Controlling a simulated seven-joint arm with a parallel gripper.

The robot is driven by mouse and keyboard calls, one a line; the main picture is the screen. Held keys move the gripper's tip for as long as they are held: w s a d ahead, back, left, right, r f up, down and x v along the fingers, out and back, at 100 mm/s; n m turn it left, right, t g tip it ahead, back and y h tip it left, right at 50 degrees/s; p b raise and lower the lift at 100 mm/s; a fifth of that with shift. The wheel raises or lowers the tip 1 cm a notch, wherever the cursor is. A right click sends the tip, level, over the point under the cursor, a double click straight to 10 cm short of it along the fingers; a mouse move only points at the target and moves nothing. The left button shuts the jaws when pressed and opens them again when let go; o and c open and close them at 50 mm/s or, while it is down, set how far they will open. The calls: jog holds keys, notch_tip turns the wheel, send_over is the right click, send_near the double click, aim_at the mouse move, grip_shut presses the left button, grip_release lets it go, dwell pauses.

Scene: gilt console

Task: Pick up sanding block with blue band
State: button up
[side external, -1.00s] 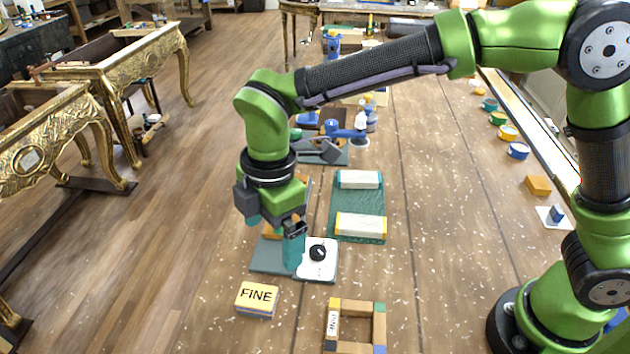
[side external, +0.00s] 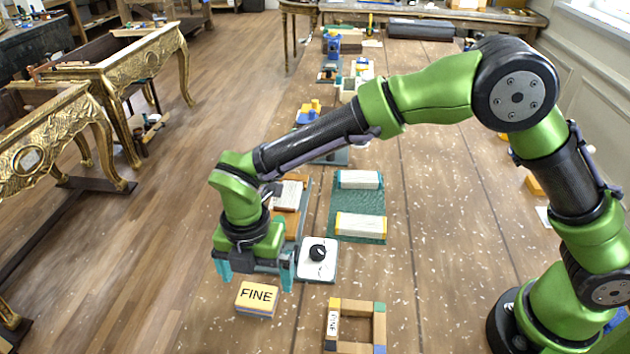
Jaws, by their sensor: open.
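A sanding block (side external: 256,299) marked "FINE" lies on the bench near its left edge. It is tan-yellow on top, with a thin blue band low on its side. My gripper (side external: 255,274) points down, just behind and above this block in the picture. Its two teal fingers are spread wide apart, with nothing between them. The fingers appear apart from the block; their exact height over it is hard to judge.
Right of the block, wooden blocks with coloured ends form a square frame (side external: 356,308). A green mat (side external: 358,208) carries two pale blocks. The bench's right side is mostly clear.

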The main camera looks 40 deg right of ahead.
aim_at(256, 295)
jog(key=f, duration=0.6)
jog(key=shift+w+a+f, duration=0.1)
jog(key=shift+a+f, duration=0.15)
jog(key=shift+a, duration=0.1)
jog(key=c, duration=1)
jog(key=shift+r, duration=0.2)
jog(key=shift+r, duration=0.25)
notch_tip(256, 295, up, 3)
jog(key=shift+d, duration=0.15)
jog(key=s+d, duration=0.3)
jog(key=s, duration=0.1)
jog(key=s+d, duration=0.4)
jog(key=s+d+r, duration=0.1)
jog(key=s+d, duration=0.2)
jog(key=s, duration=0.1)
jog(key=shift+d+r, duration=0.1)
jog(key=shift+d, duration=0.15)
